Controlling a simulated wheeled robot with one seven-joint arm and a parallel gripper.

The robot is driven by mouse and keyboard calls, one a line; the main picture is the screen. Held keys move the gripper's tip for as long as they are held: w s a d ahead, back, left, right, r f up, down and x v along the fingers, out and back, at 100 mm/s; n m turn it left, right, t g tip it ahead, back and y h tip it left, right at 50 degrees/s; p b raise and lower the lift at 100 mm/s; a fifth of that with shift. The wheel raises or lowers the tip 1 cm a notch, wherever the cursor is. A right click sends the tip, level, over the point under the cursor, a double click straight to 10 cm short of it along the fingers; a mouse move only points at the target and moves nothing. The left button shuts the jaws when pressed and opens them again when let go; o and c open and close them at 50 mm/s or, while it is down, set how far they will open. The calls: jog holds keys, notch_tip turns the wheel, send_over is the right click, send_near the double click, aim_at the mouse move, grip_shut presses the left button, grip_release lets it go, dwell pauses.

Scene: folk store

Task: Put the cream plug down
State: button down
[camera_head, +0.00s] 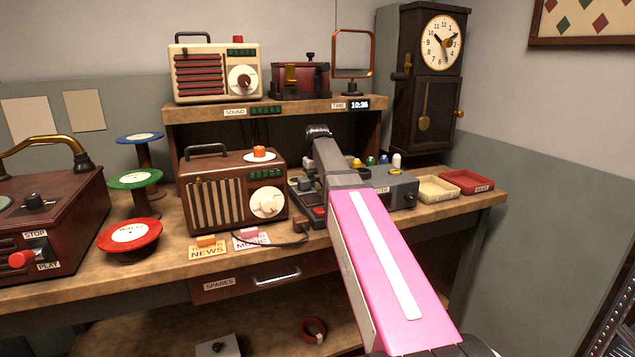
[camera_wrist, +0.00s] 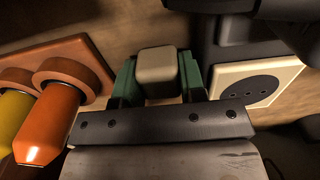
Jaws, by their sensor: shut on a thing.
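The cream plug (camera_wrist: 157,66) is a small rounded beige block in the wrist view. My gripper (camera_wrist: 157,82) is shut on it, one green finger pad on each side. A cream socket plate (camera_wrist: 292,78) with a dark round-holed face lies to the right of the gripper in the wrist view. The plug is apart from that socket. In the head view my arm reaches over the bench to the back middle, and the gripper's fingers and the plug are hidden there. I cannot tell whether the plug touches the surface below.
An orange peg (camera_wrist: 47,122) and a yellow peg sit left of the gripper. A grey box (camera_head: 393,193) stands right of my arm, with a cream tray (camera_head: 437,196) and a red tray (camera_head: 467,183) beyond. A brown radio (camera_head: 232,190) stands left. A shelf (camera_head: 300,106) overhangs behind.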

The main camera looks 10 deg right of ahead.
aim_at(317, 179)
jog(key=c, duration=1)
grip_release()
jog(key=shift+r, duration=0.15)
notch_tip(317, 179, up, 13)
